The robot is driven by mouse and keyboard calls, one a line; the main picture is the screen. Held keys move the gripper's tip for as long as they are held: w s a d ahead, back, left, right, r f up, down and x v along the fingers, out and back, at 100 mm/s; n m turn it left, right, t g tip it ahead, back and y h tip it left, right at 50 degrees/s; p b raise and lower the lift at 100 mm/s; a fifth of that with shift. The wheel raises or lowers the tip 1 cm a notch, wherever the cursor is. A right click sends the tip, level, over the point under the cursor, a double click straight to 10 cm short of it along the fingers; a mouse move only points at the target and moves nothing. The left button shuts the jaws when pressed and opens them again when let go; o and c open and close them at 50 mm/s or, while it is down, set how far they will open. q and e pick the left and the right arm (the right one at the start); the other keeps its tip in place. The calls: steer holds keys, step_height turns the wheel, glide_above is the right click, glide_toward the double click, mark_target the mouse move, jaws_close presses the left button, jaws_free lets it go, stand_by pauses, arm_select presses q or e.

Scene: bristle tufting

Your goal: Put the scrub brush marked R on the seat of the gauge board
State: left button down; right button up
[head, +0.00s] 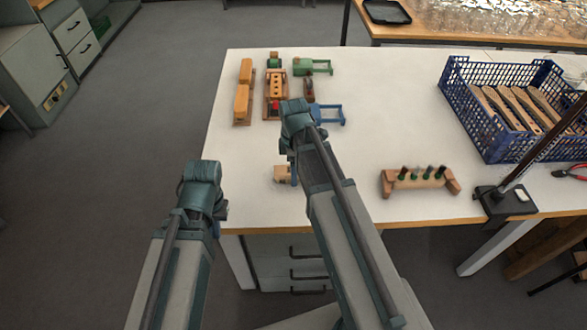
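I cannot read an R marking on anything in the head view. Two wooden brush-like blocks, a far one (245,71) and a near one (242,104), lie in line at the table's left. Right of them is a wooden board with a row of holes (276,84), with a red part at its near end. A small wooden block with a blue part (282,174) shows beside my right arm, partly hidden. My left gripper (219,212) is near the table's front left corner, mostly hidden behind its arm. My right gripper is hidden behind its arm, over the table.
A green frame (318,68) and a blue frame (330,115) lie near the board. A wooden rack (418,181) holds several pegs. A blue crate (470,112) holds wooden pieces. A black stand (505,203) and red pliers (572,171) sit at right. The white table (390,105) is clear mid-table.

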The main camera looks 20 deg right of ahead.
step_height(320, 180, up, 11)
steer(key=p, duration=1)
steer(key=s+a+m+h, duration=0.1)
steer(key=s+a+m, duration=1)
steer(key=s+a, duration=0.2)
steer(key=shift+s+a, duration=0.4)
steer(key=shift+a, duration=0.1)
steer(key=shift+o, duration=0.4)
steer(key=shift+f, duration=0.1)
steer(key=n+y+p, duration=0.1)
steer(key=n+p, duration=0.1)
steer(key=n, duration=0.9)
glide_toward(289, 171)
step_height(289, 171, down, 5)
steer(key=b, duration=0.8)
steer(key=shift+f, duration=0.2)
